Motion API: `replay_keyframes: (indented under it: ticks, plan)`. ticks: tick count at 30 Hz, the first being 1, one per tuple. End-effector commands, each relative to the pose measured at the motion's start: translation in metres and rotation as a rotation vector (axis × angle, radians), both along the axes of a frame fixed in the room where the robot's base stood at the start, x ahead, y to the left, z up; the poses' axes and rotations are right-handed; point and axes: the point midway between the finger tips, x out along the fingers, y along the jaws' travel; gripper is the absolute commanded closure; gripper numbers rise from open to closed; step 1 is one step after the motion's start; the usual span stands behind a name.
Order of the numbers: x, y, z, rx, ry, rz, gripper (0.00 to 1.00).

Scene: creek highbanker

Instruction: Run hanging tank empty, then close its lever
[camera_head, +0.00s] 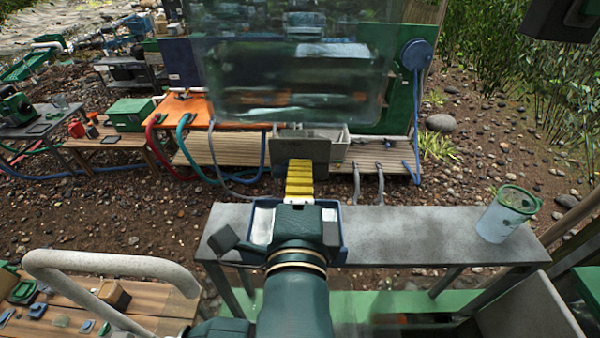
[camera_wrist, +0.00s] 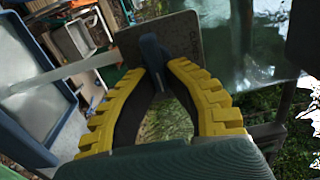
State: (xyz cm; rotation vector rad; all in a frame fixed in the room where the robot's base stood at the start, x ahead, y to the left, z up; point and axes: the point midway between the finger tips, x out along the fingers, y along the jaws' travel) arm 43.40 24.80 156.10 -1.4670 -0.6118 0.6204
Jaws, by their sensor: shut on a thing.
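The hanging tank (camera_head: 300,85) is a large clear box at the top of the head view; its top is cut off. Its water level is hard to tell. Clear, shiny tank material also shows at upper right in the wrist view (camera_wrist: 255,40). My gripper (camera_head: 300,166) reaches forward below the tank. In the wrist view its yellow ribbed fingers (camera_wrist: 162,72) close at their tips on a dark blue lever handle (camera_wrist: 152,52). A grey plate with small, unreadable lettering (camera_wrist: 188,48) is behind the handle. The lever is hidden in the head view.
A grey box (camera_head: 328,150) stands behind my fingers. A grey bench (camera_head: 410,230) crosses in front, bearing a clear green-rimmed bucket (camera_head: 508,214) at its right. A blue-rimmed pale tray (camera_wrist: 28,85) lies at left in the wrist view. Hoses and tables fill the back left.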

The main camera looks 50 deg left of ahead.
Motion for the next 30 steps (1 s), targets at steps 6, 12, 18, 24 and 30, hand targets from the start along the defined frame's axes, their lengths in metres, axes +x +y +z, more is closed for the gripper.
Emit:
replay_keyframes:
  ticks: [6,12,18,24,30]
  plan:
    - [0.001,0.001,-0.003,-0.001,0.007,0.001,1.00]
    - [0.001,0.001,-0.003,-0.002,0.006,0.001,0.70]
    - [0.000,0.000,-0.001,-0.001,0.003,0.000,0.59]
    - [-0.003,-0.003,-0.001,-0.001,0.002,0.000,0.59]
    - [-0.029,-0.031,-0.002,-0.001,0.003,-0.003,0.59]
